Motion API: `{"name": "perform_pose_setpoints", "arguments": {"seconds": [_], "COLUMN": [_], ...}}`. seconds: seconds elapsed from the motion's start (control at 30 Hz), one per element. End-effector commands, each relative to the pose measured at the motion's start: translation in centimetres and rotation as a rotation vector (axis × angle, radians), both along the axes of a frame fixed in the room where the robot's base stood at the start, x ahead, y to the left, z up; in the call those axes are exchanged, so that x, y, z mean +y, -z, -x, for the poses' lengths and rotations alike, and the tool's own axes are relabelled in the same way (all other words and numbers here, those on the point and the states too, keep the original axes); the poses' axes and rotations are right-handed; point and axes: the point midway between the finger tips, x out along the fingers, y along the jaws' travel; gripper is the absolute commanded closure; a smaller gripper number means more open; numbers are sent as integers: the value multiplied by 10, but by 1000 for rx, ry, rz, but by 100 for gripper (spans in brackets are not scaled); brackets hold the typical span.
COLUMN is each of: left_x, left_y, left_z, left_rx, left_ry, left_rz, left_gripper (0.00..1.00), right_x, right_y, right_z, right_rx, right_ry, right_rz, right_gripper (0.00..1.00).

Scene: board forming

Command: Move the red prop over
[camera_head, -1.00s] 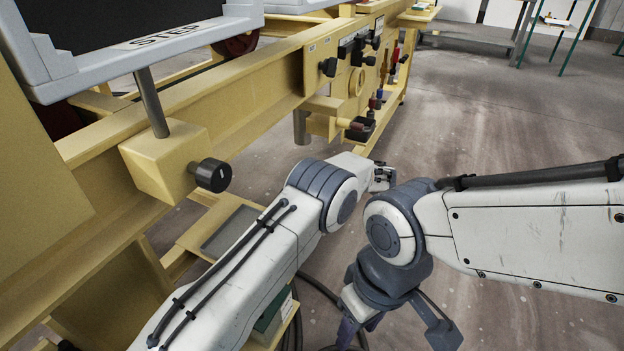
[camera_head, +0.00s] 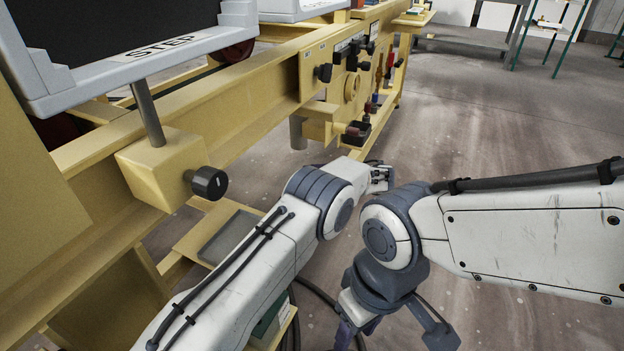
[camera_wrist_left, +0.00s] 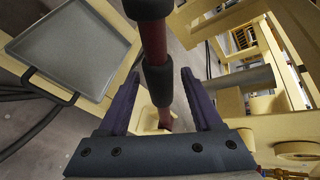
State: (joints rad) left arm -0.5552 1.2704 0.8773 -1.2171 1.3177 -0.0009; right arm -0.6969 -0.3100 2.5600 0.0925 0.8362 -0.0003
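The red prop (camera_wrist_left: 165,118) is a dark red rod with black sleeves, running down the middle of the left wrist view. My left gripper (camera_wrist_left: 160,74) is open, with a purple finger on each side of the rod in that view and gaps visible beside it. I cannot tell how deep the rod sits between the fingers. In the head view my left arm reaches forward beside the yellow frame, and its fingers cannot be made out. My right gripper (camera_head: 350,334) hangs low at the bottom edge, partly cut off. The red prop is not clearly visible in the head view.
A yellow machine frame (camera_head: 240,95) with black knobs (camera_head: 209,183) runs along the left. A grey tray (camera_wrist_left: 75,45) lies on a yellow shelf, also seen below the frame in the head view. Open floor (camera_head: 500,130) lies to the right.

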Motion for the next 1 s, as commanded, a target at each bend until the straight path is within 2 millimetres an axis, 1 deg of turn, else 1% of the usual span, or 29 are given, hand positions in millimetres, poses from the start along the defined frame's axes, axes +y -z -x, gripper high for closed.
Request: {"name": "perform_pose_setpoints", "arguments": {"seconds": [0.07,0.17,0.27,0.53,0.7,0.83,1.0], "left_x": [0,-6,-18,-59,-76,-80,-81], "left_y": [-1,-5,-12,-34,-42,-44,-44], "left_z": [0,3,11,38,49,52,53], "left_rx": [0,0,-1,-1,0,0,0], "left_ry": [0,0,2,4,3,2,2], "left_rz": [0,0,1,1,1,0,0], "left_gripper": [34,34,34,34,34,34,34], "right_x": [0,0,0,0,0,0,0], "right_y": [0,-4,-10,-26,-31,-32,-31], "right_z": [0,0,0,0,0,0,0], "right_rx": [0,0,0,0,0,0,0], "right_ry": [0,0,0,0,0,0,0], "right_rz": [0,0,0,0,0,0,0], "right_gripper": [50,50,50,50,50,50,50]}}
